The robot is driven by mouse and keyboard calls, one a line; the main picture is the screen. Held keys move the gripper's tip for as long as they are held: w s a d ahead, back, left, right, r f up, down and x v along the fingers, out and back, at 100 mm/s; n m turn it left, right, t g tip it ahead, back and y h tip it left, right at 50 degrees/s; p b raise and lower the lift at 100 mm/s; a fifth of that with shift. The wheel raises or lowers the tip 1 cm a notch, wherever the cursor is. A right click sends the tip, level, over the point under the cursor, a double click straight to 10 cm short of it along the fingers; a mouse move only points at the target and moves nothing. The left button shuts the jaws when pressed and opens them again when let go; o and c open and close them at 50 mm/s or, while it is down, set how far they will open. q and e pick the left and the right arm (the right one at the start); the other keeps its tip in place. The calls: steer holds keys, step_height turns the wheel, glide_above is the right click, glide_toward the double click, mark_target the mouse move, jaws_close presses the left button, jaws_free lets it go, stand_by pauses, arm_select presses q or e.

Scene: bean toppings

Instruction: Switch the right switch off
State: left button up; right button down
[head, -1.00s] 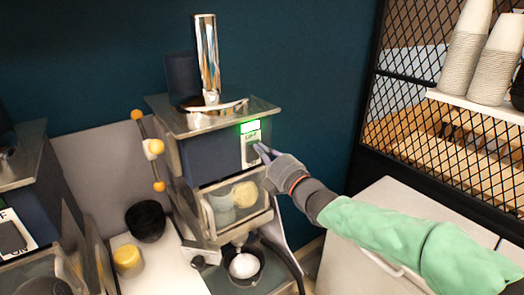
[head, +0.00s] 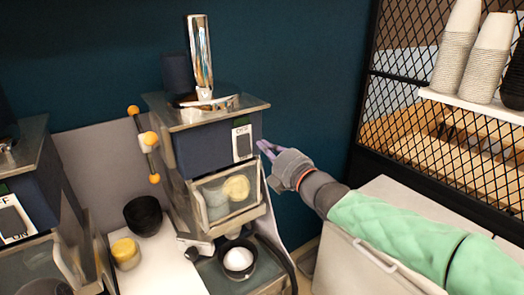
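The right switch (head: 243,142) is a grey rocker on a white plate, on the front of the right dark blue machine (head: 205,151). I see nothing held. My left gripper is not in view.
A second machine with its own switch (head: 12,222) stands at the left edge. The right machine has a clear drawer (head: 228,192) below, with a bowl (head: 238,259) beneath. A black cup (head: 143,215) and a yellow jar (head: 125,252) stand between the machines. Shelved cups (head: 457,60) are at right.

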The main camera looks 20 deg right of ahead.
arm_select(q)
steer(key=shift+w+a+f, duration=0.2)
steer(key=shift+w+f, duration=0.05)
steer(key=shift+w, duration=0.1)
arm_select(e)
steer(key=v, duration=0.6)
steer(key=shift+s+r, duration=0.4)
steer(key=shift+r, duration=0.1)
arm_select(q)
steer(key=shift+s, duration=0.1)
arm_select(e)
steer(key=shift+d, duration=0.1)
